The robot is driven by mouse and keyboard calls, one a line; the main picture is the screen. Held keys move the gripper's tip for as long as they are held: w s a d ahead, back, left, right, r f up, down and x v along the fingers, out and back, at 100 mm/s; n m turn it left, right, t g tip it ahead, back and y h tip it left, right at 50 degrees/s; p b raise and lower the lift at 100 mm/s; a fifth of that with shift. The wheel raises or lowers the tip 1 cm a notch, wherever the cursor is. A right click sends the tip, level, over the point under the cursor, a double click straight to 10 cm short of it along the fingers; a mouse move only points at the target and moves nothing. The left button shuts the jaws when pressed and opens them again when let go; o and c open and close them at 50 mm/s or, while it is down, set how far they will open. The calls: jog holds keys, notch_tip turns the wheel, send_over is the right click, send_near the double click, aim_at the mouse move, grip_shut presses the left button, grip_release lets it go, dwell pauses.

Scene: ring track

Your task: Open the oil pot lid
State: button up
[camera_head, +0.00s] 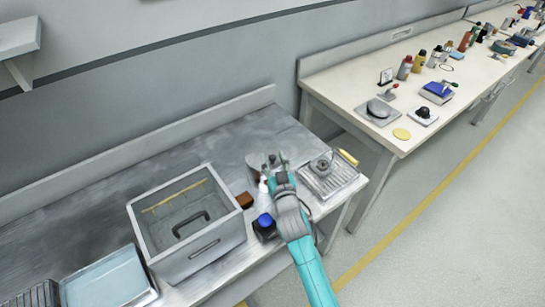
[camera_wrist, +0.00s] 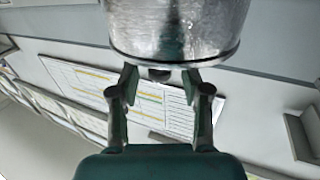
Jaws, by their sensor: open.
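The oil pot appears to be the round metal vessel (camera_head: 254,161) on the steel bench in the head view, partly hidden behind my gripper (camera_head: 271,160). In the wrist view, a shiny metal pot (camera_wrist: 185,28) fills the top of the picture. A small dark knob (camera_wrist: 158,74) sticks out at its lower edge there. My gripper (camera_wrist: 160,80) is open, with one finger on each side of the knob. I cannot tell whether the fingers touch it. The lid's seam is not clear in either view.
A grey open-topped box (camera_head: 205,245) with a black handle stands left of my arm. A blue-capped bottle (camera_head: 265,224) and a brown block (camera_head: 244,200) are close by. A ribbed metal tray (camera_head: 340,183) lies to the right. The bench behind the box is clear.

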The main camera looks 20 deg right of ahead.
jog(key=shift+w+d, duration=0.1)
jog(key=shift+w, duration=0.65)
jog(key=shift+c, duration=0.2)
grip_shut()
jog(key=shift+r, duration=0.15)
